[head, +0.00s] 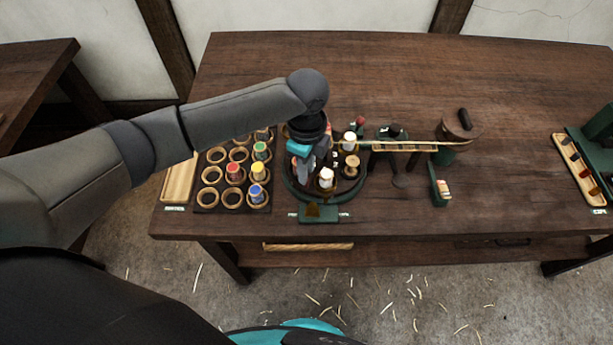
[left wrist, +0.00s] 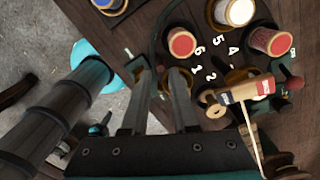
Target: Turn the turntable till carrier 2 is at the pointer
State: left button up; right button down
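The dark round turntable (head: 296,190) stands near the table's front edge, with several carriers around it. Its front faces the brass pointer (head: 313,210) on a green block. White spools (head: 326,178) and a wooden one (head: 351,165) show on it. In the left wrist view, white numbers are on the disc; the 2 (left wrist: 211,75) lies beside the 1, near a brass ring at my right-hand finger. My left gripper (left wrist: 160,78) points down over the turntable's pointer side, fingers apart, nothing visible between them. My arm hides part of the disc. My right gripper is out of view.
A rack (head: 208,205) of rings with coloured spools stands left of the turntable. A yellow strand (head: 405,147) runs right from the turntable towards a post with a round wooden top (head: 461,124). A tray (head: 580,170) lies far right. The table's back is clear.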

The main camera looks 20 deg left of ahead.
pick_arm(q)
jog(key=shift+f, duration=1.6)
grip_shut()
